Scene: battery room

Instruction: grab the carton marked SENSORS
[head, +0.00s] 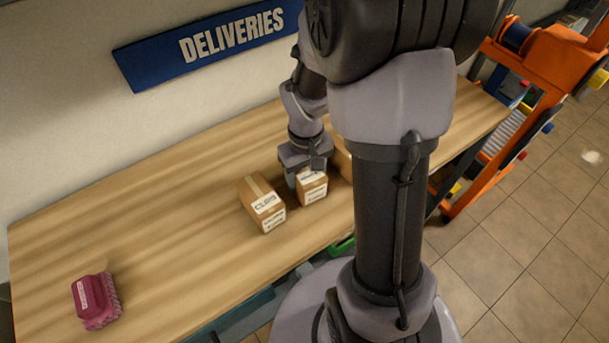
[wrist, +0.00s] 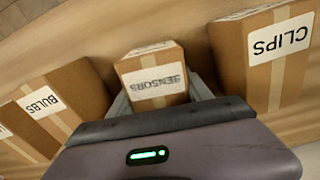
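The carton marked SENSORS (wrist: 154,88) is a small brown box with a white label, in the middle of the wrist view. In the head view the SENSORS carton (head: 313,191) stands upright on the wooden bench (head: 170,240), partly hidden behind my gripper. My gripper (head: 299,172) points down at it. In the wrist view my gripper's grey fingers (wrist: 158,100) lie one on each side of the carton. The carton hides part of the fingers, and I cannot tell whether they press on it.
A larger CLIPS carton (head: 262,203) stands close to the left in the head view. A BULBS carton (wrist: 62,100) stands on the other side, and another carton is partly seen past it. A magenta object (head: 96,300) lies at the bench's left end. The bench between is clear.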

